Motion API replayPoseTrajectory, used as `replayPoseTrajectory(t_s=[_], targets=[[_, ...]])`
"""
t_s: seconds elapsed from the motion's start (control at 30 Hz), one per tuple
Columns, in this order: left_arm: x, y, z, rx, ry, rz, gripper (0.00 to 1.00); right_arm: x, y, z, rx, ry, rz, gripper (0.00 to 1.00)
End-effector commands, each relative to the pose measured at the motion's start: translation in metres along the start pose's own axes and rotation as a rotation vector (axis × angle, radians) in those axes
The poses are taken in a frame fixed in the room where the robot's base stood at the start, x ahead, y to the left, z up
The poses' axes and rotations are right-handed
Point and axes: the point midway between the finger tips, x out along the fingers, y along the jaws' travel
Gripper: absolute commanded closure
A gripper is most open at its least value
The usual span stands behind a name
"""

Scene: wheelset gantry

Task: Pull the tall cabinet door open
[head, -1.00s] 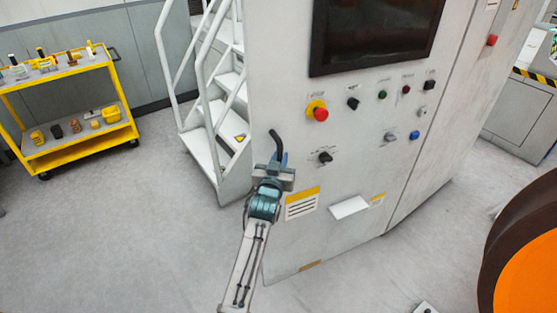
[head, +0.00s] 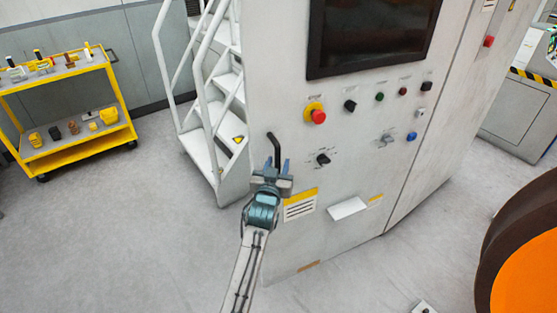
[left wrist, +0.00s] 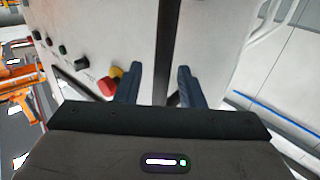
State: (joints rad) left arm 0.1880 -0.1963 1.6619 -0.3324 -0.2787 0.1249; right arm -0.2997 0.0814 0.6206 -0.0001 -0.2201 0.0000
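The tall cabinet door (head: 340,225) is the pale grey front with a dark screen and knobs, and it looks shut in the head view. A black bar handle (head: 275,146) stands near its left edge. It also shows as a dark upright bar in the left wrist view (left wrist: 164,45). My left gripper (head: 277,166) is at the handle's lower part, fingers pointing up along the cabinet face. In the left wrist view my left gripper (left wrist: 159,80) is open, with the bar between its fingers and a gap on both sides. My right gripper is not in view.
A red emergency button (head: 318,116) and a knob (head: 323,159) sit right of the handle. White stairs (head: 215,130) stand just left of the cabinet. A yellow cart (head: 80,150) is farther left. An orange-and-brown round part (head: 525,270) is at right. Floor between cart and cabinet is clear.

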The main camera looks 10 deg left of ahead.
Motion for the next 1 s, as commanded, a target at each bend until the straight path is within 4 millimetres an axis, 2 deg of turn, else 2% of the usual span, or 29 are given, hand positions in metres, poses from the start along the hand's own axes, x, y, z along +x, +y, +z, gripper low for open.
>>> replayPoseTrajectory(t_s=[0.03,0.2,0.4,0.5,0.9,1.0], targets=[[-0.01,0.0,-0.004,-0.001,-0.003,0.0,0.65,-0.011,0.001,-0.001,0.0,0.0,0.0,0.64],[-0.043,0.001,-0.006,-0.001,-0.003,0.0,0.65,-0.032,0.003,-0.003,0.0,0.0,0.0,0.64],[-0.075,0.002,-0.005,-0.001,-0.001,0.0,0.65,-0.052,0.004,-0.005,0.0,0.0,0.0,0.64],[-0.085,0.002,-0.004,0.0,-0.001,0.001,0.65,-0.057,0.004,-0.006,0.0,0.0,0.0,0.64],[-0.092,0.002,-0.001,0.0,0.002,0.001,0.65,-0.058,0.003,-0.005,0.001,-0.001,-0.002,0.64],[-0.092,-0.001,0.003,-0.004,0.003,0.002,0.84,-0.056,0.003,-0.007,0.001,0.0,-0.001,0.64]])
